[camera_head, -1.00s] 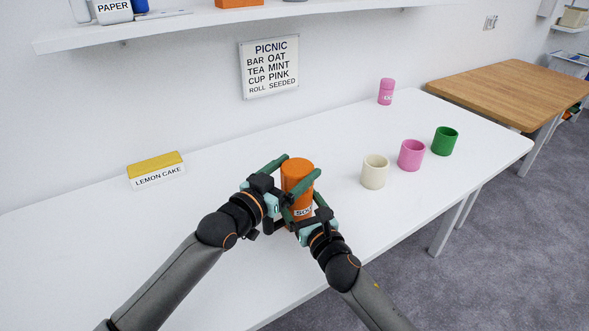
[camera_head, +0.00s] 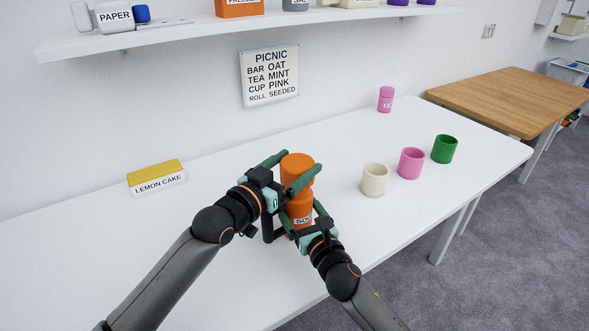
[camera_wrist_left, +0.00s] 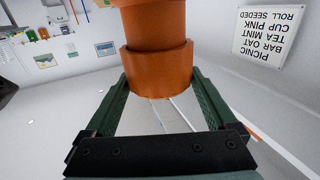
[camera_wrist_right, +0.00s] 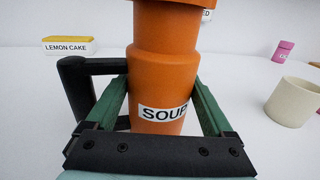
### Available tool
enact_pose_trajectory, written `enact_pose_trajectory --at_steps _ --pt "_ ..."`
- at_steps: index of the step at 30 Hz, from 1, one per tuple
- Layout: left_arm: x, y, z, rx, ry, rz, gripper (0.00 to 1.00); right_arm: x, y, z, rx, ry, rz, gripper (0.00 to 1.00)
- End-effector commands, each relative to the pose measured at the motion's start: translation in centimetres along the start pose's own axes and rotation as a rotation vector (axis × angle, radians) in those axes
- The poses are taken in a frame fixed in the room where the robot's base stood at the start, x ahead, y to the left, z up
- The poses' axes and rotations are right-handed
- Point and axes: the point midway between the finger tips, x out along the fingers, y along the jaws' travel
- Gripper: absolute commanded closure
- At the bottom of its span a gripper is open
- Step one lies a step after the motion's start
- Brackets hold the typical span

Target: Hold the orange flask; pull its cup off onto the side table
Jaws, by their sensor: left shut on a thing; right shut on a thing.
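The orange flask, with a SOUP label and a dark side handle, stands upright over the white table; its body (camera_head: 300,213) also shows in the right wrist view (camera_wrist_right: 162,85). My right gripper (camera_head: 308,222) is shut around the body, just about the label. The orange cup (camera_head: 297,164) is at the top of the flask, and my left gripper (camera_head: 285,172) is shut around it; it fills the jaws in the left wrist view (camera_wrist_left: 158,72). A narrower orange band shows between cup and body. I cannot tell if the cup is fully clear of it.
A wooden side table (camera_head: 515,97) stands bare at the far right. On the white table (camera_head: 110,240) are a cream cup (camera_head: 374,181), a pink cup (camera_head: 410,164), a green cup (camera_head: 444,149), a pink flask (camera_head: 386,99) and a lemon cake box (camera_head: 156,176). A shelf (camera_head: 190,36) hangs above.

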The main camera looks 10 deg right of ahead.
Motion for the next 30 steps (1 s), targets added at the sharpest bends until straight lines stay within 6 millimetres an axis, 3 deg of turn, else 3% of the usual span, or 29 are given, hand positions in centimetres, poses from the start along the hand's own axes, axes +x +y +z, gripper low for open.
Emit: enact_pose_trajectory --at_steps 1,18,30 --pt "0.0 0.0 -0.2 0.000 0.002 0.000 0.76 -0.2 0.1 -0.9 0.001 0.017 -0.001 1.00" --pt "0.0 0.0 -2.5 0.001 0.002 0.000 0.76 -0.2 0.0 -0.9 0.001 0.017 -0.001 1.00" --pt "0.0 0.0 -2.7 0.000 0.002 0.000 0.76 -0.2 0.0 -0.9 0.001 0.017 -0.001 1.00"
